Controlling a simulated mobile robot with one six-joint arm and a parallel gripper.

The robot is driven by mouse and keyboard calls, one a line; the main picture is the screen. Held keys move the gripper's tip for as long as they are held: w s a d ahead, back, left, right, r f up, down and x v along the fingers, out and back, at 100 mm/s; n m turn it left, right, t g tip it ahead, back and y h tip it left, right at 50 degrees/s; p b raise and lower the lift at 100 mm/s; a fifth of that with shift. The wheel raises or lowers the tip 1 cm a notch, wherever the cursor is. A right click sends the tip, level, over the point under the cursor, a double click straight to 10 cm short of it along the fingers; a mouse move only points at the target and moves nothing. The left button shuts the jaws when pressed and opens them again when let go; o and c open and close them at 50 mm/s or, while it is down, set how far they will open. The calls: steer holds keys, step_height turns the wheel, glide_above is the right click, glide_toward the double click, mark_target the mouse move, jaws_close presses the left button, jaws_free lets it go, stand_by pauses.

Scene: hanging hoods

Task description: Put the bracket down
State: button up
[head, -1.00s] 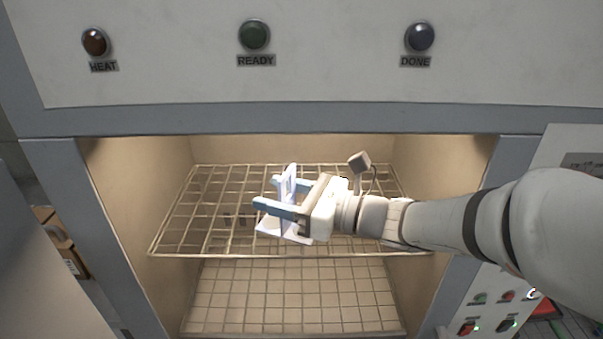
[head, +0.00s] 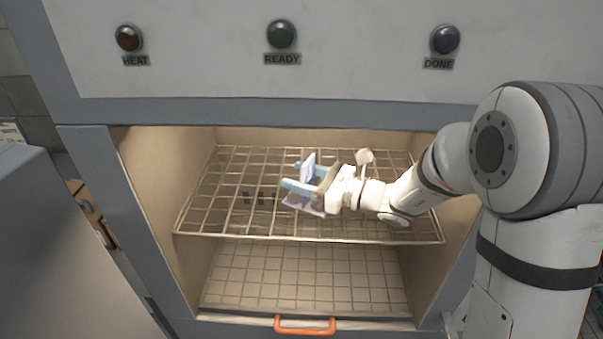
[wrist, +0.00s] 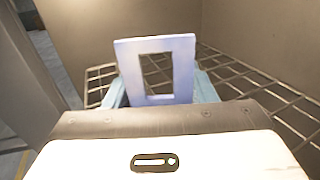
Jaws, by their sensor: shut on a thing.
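The bracket is a pale lavender piece with an upright plate (head: 308,163) and a flat base (head: 303,204). In the wrist view its upright plate (wrist: 183,70) has a rectangular window and stands between my light-blue fingers. My gripper (head: 292,175) is shut on the bracket, inside the chamber at the wire rack (head: 225,205). The bracket's base is at about rack level; I cannot tell whether it touches the wires. The base is hidden in the wrist view.
Chamber walls (head: 162,190) stand on both sides, with a gridded floor (head: 290,275) below the rack. An orange handle (head: 304,325) is at the front bottom. The rack's left part is clear. Unlit-looking lamps HEAT (head: 129,38), READY (head: 281,34) and DONE (head: 444,40) sit above.

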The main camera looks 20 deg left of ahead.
steer(key=shift+w, duration=0.2)
steer(key=shift+f, duration=0.15)
steer(key=shift+f, duration=0.1)
steer(key=shift+f, duration=0.15)
steer(key=o, duration=1.3)
